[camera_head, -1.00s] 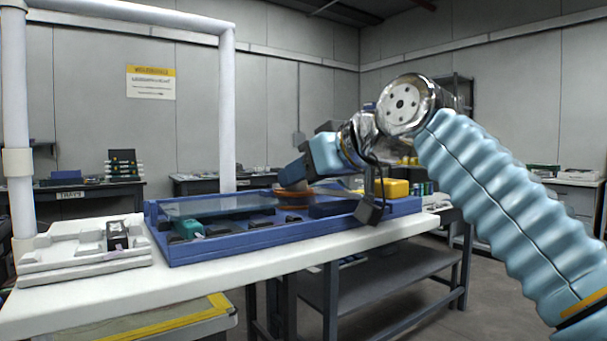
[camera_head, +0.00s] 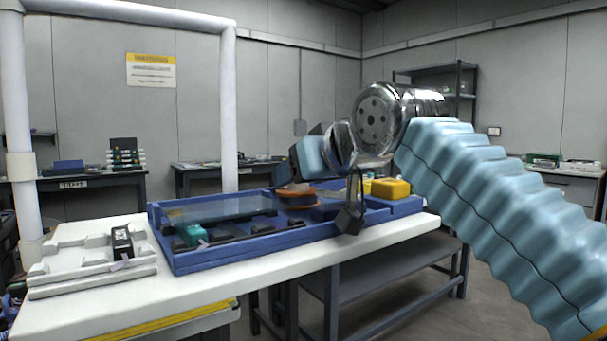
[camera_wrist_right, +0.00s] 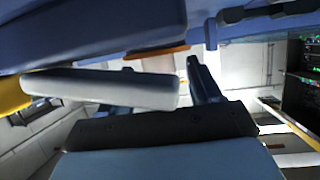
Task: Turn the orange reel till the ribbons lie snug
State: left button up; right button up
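The orange reel (camera_head: 296,191) lies flat toward the back of the blue tray (camera_head: 235,250), with a dark part beneath it. In the right wrist view a thin orange edge of the reel (camera_wrist_right: 158,51) shows beyond the fingers. My right gripper (camera_head: 287,181) reaches down to the reel from above and behind; I cannot tell whether it touches. In the wrist view a dark finger (camera_wrist_right: 205,80) and a pale grey bar stand before the gripper body, but the grip is unclear. The ribbons cannot be made out. My left gripper is out of view.
The tray holds a clear panel (camera_head: 222,209), a teal piece (camera_head: 192,234), several dark blocks and a yellow box (camera_head: 390,188). A white fixture (camera_head: 85,262) with a small black device (camera_head: 122,242) stands left on the white table (camera_head: 220,287). A white post rises behind.

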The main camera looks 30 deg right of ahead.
jog(key=shift+s, duration=0.1)
jog(key=v, duration=1.3)
jog(key=shift+s+r, duration=0.2)
jog(key=shift+s, duration=0.05)
